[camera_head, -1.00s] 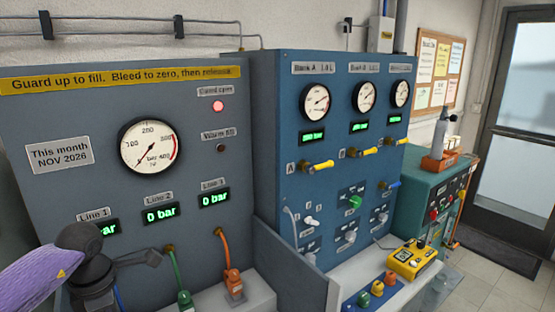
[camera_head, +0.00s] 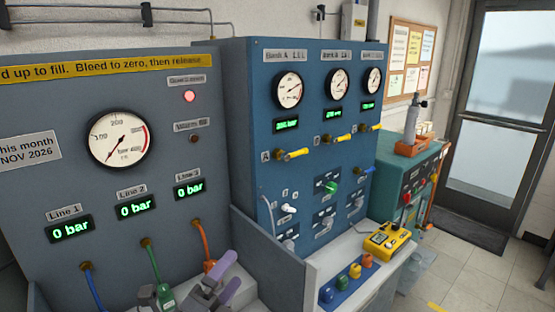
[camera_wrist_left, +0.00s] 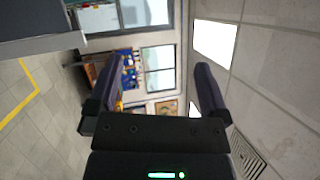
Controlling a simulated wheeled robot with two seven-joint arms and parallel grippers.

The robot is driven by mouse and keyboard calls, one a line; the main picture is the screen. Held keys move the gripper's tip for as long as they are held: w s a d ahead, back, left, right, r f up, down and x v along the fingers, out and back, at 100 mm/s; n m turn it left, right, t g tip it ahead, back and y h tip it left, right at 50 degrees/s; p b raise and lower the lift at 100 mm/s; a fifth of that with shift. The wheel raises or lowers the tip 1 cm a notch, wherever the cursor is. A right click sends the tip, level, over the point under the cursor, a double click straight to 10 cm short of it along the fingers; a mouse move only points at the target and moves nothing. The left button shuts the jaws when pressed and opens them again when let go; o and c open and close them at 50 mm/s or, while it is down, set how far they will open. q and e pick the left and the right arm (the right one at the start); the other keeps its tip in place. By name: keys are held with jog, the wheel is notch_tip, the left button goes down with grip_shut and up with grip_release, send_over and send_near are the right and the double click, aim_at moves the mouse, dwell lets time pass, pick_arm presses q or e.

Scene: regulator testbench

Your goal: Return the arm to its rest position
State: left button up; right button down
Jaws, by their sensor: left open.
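My left gripper (camera_head: 231,272) shows at the bottom of the head view, in front of the lower part of the grey fill panel (camera_head: 60,180). Its two purple fingers are apart. In the left wrist view the open fingers (camera_wrist_left: 158,70) have nothing between them and face the room, with windows and ceiling lights beyond. The rest of my left arm is mostly out of the head view. My right gripper is not in view.
Blue, green and orange hoses (camera_head: 201,240) hang from the grey panel close to my gripper. The blue bank panel (camera_head: 250,110) stands to the right. A yellow device (camera_head: 387,239) and a blue rack of coloured fittings (camera_head: 346,281) lie on the bench. Floor is clear at right.

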pick_arm(q)
jog(key=s+a+f+n+g+y, duration=0.35)
jog(key=f+n+y, duration=0.25)
jog(key=n, duration=0.3)
jog(key=s+a+f+n+g+y, duration=0.2)
jog(key=s+a+f+n+y, duration=0.35)
jog(key=n, duration=0.45)
jog(key=s+d+f+n+g+h, duration=0.1)
jog(key=s+f+n+g, duration=0.2)
jog(key=s, duration=0.4)
jog(key=s+d+f+n+g+h, duration=0.1)
jog(key=s+f+g, duration=0.3)
jog(key=s+g, duration=0.25)
jog(key=s+f+g+b, duration=0.15)
jog(key=f+b, duration=0.25)
jog(key=f, duration=1)
jog(key=s+f+t+b, duration=0.15)
jog(key=f+b, duration=0.25)
jog(key=f, duration=0.9)
jog(key=s+a+f+g+b, duration=0.2)
jog(key=s+f+b, duration=0.4)
jog(key=s+f, duration=0.7)
notch_tip(320, 180, down, 3)
jog(key=shift+s+a+r, duration=0.2)
jog(key=shift+s+a, duration=0.2)
jog(key=shift+a, duration=0.2)
